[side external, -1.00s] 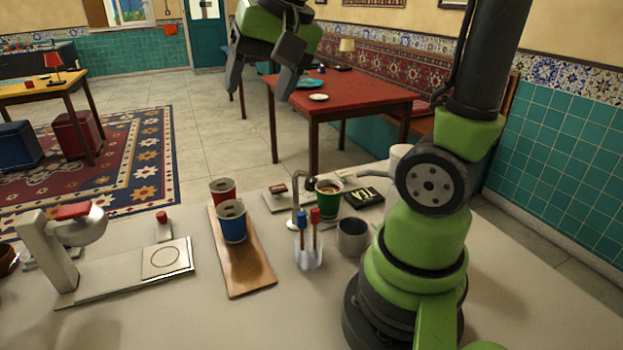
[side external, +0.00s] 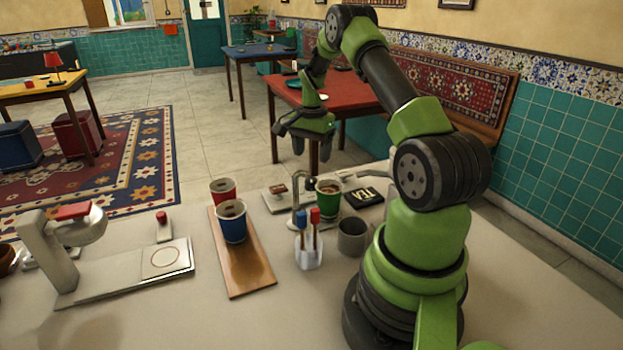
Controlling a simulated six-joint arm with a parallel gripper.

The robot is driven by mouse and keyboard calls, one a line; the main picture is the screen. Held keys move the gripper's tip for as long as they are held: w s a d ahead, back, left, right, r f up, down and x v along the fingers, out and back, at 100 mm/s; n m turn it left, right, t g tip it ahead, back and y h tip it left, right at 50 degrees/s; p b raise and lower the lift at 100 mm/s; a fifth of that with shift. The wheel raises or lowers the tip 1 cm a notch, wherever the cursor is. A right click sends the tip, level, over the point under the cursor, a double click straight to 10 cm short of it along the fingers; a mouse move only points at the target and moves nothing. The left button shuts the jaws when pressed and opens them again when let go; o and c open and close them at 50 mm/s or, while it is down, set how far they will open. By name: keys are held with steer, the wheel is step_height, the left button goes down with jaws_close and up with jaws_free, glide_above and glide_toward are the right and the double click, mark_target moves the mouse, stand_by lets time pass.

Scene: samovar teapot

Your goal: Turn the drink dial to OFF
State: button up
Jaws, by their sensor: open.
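My gripper (side external: 311,148) points down above the back of the counter, with its fingers apart and nothing between them. It appears above and behind the bent metal spout (side external: 297,190). A small brown-red knob (side external: 277,187) sits on a pale plate (side external: 272,204) left of the spout; it may be the drink dial, but its setting is too small to read. A black card marked TEA (side external: 362,196) lies to the right. A green cup (side external: 328,197) with brown contents stands between the spout and the card. No contact by my gripper is visible.
A clear holder (side external: 308,256) with red and blue sticks and a grey cup (side external: 352,238) stand in front. A pale machine (side external: 55,255) stands left. The front counter is clear.

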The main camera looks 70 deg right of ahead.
mark_target(312, 179)
step_height(312, 179, down, 8)
steer(key=shift+r, duration=0.1)
steer(key=shift+c, duration=0.5)
steer(key=c, duration=0.8)
